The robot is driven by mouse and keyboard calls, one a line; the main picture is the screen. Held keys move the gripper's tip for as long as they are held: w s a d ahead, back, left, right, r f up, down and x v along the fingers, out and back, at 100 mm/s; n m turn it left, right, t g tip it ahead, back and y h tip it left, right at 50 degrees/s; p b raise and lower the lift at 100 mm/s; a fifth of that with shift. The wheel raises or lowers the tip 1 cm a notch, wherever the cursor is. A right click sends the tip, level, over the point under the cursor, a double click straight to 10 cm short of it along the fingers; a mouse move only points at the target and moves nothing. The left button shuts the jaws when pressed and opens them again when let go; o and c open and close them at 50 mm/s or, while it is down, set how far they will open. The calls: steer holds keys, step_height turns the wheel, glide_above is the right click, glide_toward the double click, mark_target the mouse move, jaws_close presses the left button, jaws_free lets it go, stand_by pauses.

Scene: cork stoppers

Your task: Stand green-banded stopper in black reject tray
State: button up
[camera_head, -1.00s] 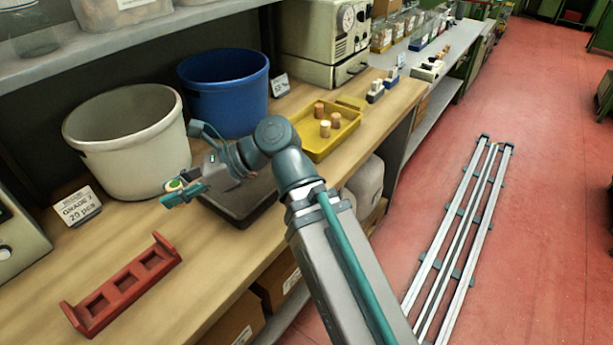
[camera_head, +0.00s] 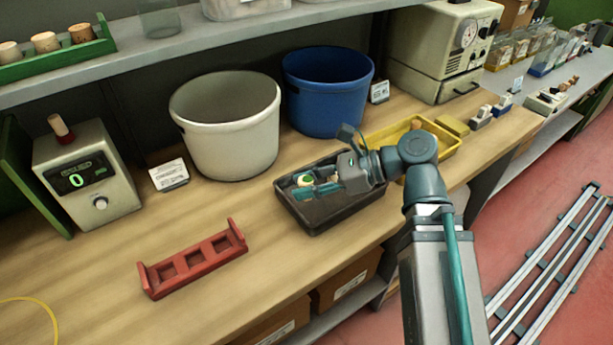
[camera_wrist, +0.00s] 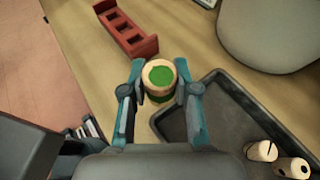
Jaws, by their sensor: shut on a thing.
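My gripper (camera_head: 318,188) is shut on the green-banded stopper (camera_wrist: 160,77), a pale cork cylinder with a green top and green band. The stopper is upright between the two fingers in the wrist view; its green top also shows in the head view (camera_head: 305,180). The black reject tray (camera_head: 312,226) lies beneath my gripper in the head view. In the wrist view the stopper appears near the tray's corner (camera_wrist: 160,122); its exact height above the tray is unclear. Two pale stoppers (camera_wrist: 262,151) with dark marks are in the tray, lower right in that view.
A red rack (camera_head: 195,262) with three square holes stands front left of the tray. A white bin (camera_head: 228,130) and a blue bin (camera_head: 328,95) stand behind. A yellow tray (camera_head: 445,143) is right, partly hidden by my arm. Bare bench lies between rack and tray.

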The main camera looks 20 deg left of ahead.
mark_target(306, 176)
steer(key=shift+w+a+p, duration=0.2)
steer(key=shift+w+p, duration=0.3)
steer(key=shift+p, duration=0.75)
steer(key=shift+w+a+p, duration=0.15)
steer(key=shift+w+p, duration=0.3)
steer(key=shift+p, duration=0.8)
steer(key=p, duration=0.2)
steer(key=w+p, duration=0.1)
steer(key=p, duration=0.2)
steer(key=shift+w+a+f, duration=0.1)
steer(key=shift+a+f, duration=0.1)
steer(key=shift+f, duration=0.2)
steer(key=w+f, duration=0.2)
steer(key=w+a+f, duration=0.1)
steer(key=w+f, duration=0.1)
steer(key=w+a+f, duration=0.1)
steer(key=w+f, duration=0.1)
steer(key=f, duration=0.1)
steer(key=shift+w+a+f, duration=0.1)
steer(key=shift+w+a, duration=0.05)
steer(key=shift+w, duration=0.1)
steer(key=shift+w+f+p, duration=0.15)
steer(key=shift+f+p, duration=0.2)
steer(key=shift+f, duration=1.4)
steer(key=shift+o, duration=1.4)
steer(key=shift+f, duration=0.15)
steer(key=o, duration=0.5)
steer(key=shift+c, duration=0.2)
